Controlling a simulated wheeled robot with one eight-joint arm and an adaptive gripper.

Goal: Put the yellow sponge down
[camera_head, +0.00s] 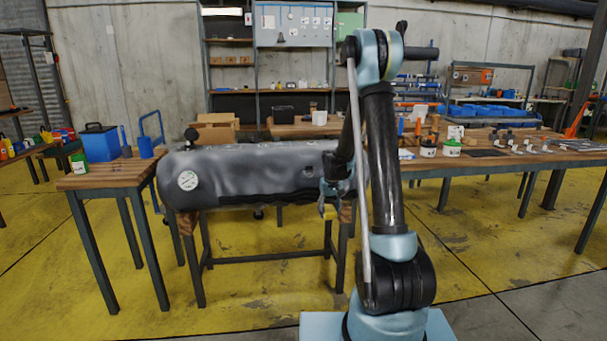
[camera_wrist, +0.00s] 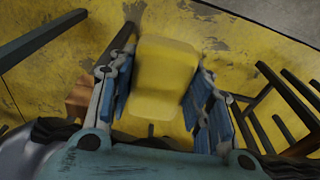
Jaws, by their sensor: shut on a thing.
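The yellow sponge (camera_wrist: 163,75) is between the blue pads of my gripper (camera_wrist: 163,100) in the wrist view. My gripper is shut on it. Below it in the wrist view is the yellow floor.
A small table (camera_head: 112,176) at the left holds a blue box (camera_head: 101,143) and a blue can. A long workbench (camera_head: 480,160) with tools and pots stands at the right. Yellow floor (camera_head: 250,290) is open in front.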

